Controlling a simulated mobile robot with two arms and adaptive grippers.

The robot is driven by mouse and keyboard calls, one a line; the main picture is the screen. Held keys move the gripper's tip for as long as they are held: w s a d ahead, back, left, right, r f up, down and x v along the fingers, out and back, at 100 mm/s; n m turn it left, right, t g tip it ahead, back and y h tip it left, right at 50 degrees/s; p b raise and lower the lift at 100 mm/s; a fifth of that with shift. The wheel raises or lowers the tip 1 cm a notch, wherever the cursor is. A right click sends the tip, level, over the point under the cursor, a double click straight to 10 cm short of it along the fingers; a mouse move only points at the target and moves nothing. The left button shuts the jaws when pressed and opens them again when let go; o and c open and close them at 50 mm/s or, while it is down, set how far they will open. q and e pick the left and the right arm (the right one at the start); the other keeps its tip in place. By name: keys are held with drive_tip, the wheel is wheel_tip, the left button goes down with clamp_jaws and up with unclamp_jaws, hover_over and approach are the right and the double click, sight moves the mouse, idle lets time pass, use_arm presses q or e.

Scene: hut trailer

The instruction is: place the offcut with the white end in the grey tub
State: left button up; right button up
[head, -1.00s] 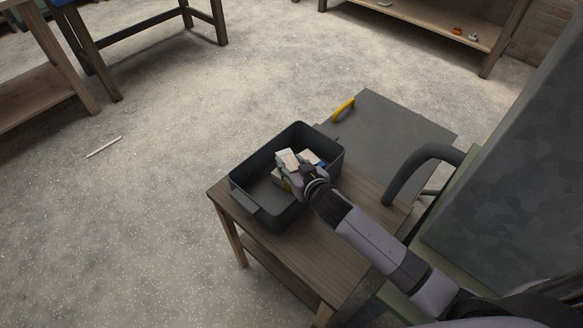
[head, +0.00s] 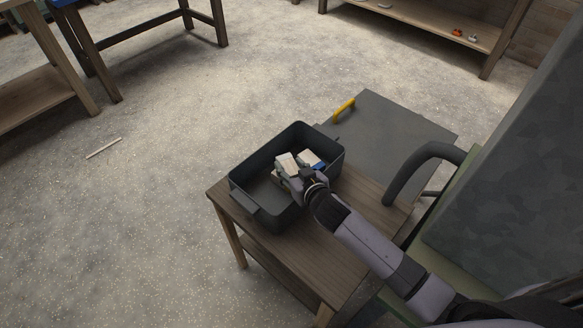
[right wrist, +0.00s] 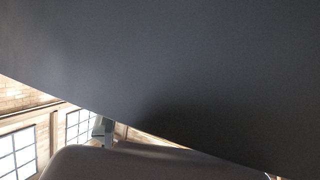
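The grey tub (head: 262,217) stands on a small wooden table in the head view. My right gripper (head: 287,178) reaches into it from the right, over its middle. A pale block (head: 287,162) shows right at the gripper's fingers. A second pale block (head: 310,157) with a blue end (head: 319,167) lies in the tub beside the gripper. The fingers are small and partly hidden, so I cannot tell whether they grip the pale block. No white end can be told apart. In the right wrist view a dark plain surface fills most of the picture. My left gripper is out of view.
The wooden table (head: 318,262) has bare top in front of the tub. A dark grey panel with a yellow handle (head: 344,108) lies behind it. A thick dark curved pipe (head: 418,164) stands to the right. The floor to the left is open, with a thin pale strip (head: 103,148).

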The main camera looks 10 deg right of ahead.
drive_tip(key=shift+o, duration=1.4)
drive_tip(key=shift+s+f, duration=0.25)
drive_tip(key=shift+f, duration=0.3)
drive_tip(key=shift+s+r+p, duration=0.1)
drive_tip(key=shift+r+p, duration=0.35)
drive_tip(key=shift+r, duration=0.2)
drive_tip(key=v, duration=1.1)
drive_tip(key=shift+r, duration=0.5)
drive_tip(key=shift+s+d, duration=0.1)
drive_tip(key=shift+s, duration=0.05)
